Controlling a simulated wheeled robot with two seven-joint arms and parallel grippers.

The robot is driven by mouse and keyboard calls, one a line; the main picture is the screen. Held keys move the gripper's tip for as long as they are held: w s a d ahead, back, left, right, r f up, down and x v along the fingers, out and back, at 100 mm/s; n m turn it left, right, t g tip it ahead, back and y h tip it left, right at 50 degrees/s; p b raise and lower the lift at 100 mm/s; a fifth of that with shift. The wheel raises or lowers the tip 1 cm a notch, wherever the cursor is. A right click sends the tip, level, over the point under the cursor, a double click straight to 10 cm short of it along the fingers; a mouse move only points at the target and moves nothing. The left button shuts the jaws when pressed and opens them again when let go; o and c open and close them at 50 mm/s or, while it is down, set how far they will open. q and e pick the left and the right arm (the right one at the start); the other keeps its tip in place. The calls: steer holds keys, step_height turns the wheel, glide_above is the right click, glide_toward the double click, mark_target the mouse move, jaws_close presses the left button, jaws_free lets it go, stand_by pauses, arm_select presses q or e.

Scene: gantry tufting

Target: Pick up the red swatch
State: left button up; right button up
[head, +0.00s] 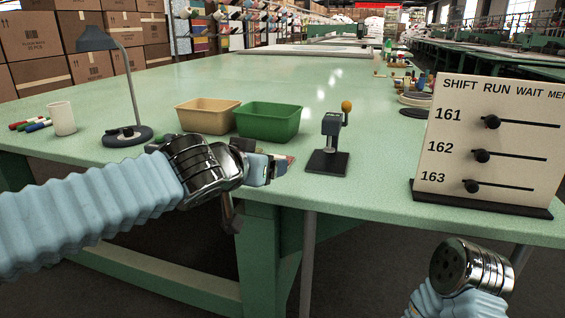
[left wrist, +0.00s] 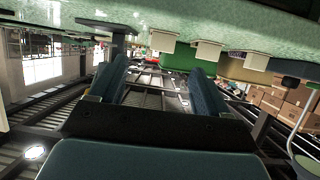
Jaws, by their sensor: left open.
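My left gripper (head: 273,168) is at the front edge of the green table, in front of the green bin. In the left wrist view its two blue fingers (left wrist: 155,88) stand apart with nothing between them. A small reddish patch (head: 290,160) shows on the table just beyond the fingertips; it may be the red swatch, mostly hidden behind the gripper. I cannot make out a red swatch in the left wrist view. My right arm shows only its chrome wrist at the lower right; its fingers are not seen.
A tan bin (head: 206,116) and the green bin (head: 268,122) stand behind the left gripper. A black stand with an orange knob (head: 346,106) is right of it. A lamp (head: 127,135) and white cup (head: 62,118) are left. A slider board (head: 490,145) stands at right.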

mark_target(276, 158)
arm_select(q)
steer(key=x, duration=0.5)
steer(key=shift+w+d+f, duration=0.1)
steer(key=shift+w+f, duration=0.05)
steer(key=shift+w, duration=0.1)
steer(key=x, duration=0.1)
steer(key=p+x, duration=0.1)
steer(key=x, duration=0.2)
steer(key=shift+w+r, duration=0.3)
steer(key=shift+w, duration=0.05)
steer(key=shift+w+f, duration=0.15)
steer(key=shift+w, duration=0.2)
steer(key=shift+c, duration=0.2)
steer(key=c, duration=1)
